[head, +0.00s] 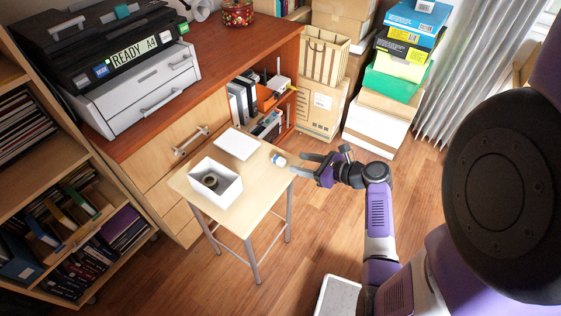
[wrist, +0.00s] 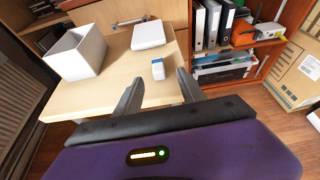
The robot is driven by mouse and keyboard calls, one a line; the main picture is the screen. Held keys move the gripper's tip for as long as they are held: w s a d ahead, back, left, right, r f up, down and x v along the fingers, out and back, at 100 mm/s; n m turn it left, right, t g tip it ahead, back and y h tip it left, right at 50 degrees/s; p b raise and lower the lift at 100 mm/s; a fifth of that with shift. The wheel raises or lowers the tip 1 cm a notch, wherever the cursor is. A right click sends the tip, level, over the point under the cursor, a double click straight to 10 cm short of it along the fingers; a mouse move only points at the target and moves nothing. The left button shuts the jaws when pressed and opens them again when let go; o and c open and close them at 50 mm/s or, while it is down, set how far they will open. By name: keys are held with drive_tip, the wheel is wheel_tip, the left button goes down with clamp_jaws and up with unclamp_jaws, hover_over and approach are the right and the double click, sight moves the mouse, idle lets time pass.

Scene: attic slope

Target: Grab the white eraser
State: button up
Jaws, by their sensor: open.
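The white eraser (head: 278,160) with a blue part lies on the small wooden table (head: 263,181), near its right edge. It also shows in the wrist view (wrist: 158,69), lying beyond the fingertips and between their directions, a little right of centre. My gripper (head: 304,164) is open and empty at the right edge of the table, just right of the eraser. In the wrist view its two fingers (wrist: 160,85) are spread apart, with the eraser not touched by either.
A white open box (head: 229,190) holding a dark round item stands on the table's left part. A flat white lid or box (head: 238,143) lies at the back. A wooden cabinet (head: 190,135) stands behind. Stacked boxes (head: 400,65) are at the back right. Floor is free right of the table.

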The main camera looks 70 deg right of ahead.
sight(281, 159)
drive_tip(key=shift+x, duration=3.9)
drive_tip(key=shift+w+a, duration=0.1)
drive_tip(key=shift+a, duration=0.05)
clamp_jaws()
